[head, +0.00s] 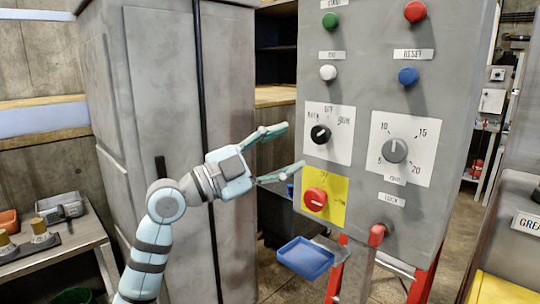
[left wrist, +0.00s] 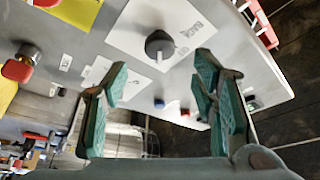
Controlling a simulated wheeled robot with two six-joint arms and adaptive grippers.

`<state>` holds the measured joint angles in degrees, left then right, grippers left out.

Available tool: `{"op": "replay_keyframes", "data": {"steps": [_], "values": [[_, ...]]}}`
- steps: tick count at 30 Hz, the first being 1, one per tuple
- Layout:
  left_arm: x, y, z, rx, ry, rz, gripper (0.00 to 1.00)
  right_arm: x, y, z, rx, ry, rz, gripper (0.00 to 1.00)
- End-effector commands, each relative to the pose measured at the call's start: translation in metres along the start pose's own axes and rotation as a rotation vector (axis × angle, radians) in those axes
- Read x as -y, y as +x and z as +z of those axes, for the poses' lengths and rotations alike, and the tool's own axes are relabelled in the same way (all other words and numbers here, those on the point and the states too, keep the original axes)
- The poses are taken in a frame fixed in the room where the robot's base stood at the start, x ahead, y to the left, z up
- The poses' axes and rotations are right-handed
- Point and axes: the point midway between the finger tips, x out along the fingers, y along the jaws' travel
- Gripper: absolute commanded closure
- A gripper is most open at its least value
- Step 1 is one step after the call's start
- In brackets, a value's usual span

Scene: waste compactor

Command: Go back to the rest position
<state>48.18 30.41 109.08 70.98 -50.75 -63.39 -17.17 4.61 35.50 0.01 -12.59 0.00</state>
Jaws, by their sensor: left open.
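My left gripper (head: 284,153) is open and empty in the head view, its two teal fingers pointing right toward the left edge of the grey control panel (head: 364,205). The upper finger is at about the height of the black selector knob (head: 320,134), the lower one near the red rotary switch (head: 314,199) on its yellow plate. In the left wrist view the open fingers (left wrist: 162,105) have nothing between them, and a dark knob (left wrist: 160,45) on a white plate lies beyond them. My right gripper shows in neither view.
A blue tray (head: 305,258) sits below. A tall grey cabinet (head: 150,90) stands behind my left arm. A small table (head: 60,250) is at the left.

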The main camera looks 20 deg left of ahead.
Motion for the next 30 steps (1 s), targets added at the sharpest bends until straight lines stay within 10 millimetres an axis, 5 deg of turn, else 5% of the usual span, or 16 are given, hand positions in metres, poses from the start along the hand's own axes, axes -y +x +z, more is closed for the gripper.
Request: {"op": "replay_keyframes", "data": {"steps": [7, 24, 26, 29, 30], "values": [[-0.001, -0.041, 0.0, 0.001, 0.0, 0.004, 0.47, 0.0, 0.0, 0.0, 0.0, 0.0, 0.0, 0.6], [0.007, -0.042, 0.001, 0.001, -0.095, -0.032, 0.47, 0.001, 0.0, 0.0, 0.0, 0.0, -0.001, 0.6], [0.027, -0.044, 0.027, 0.058, -0.166, -0.111, 0.47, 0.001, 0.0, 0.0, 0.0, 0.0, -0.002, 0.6], [0.054, -0.052, 0.109, 0.208, -0.321, -0.279, 0.47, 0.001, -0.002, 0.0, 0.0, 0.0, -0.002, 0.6], [0.051, -0.06, 0.152, 0.286, -0.392, -0.338, 0.47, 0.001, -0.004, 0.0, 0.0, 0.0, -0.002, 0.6]]}}
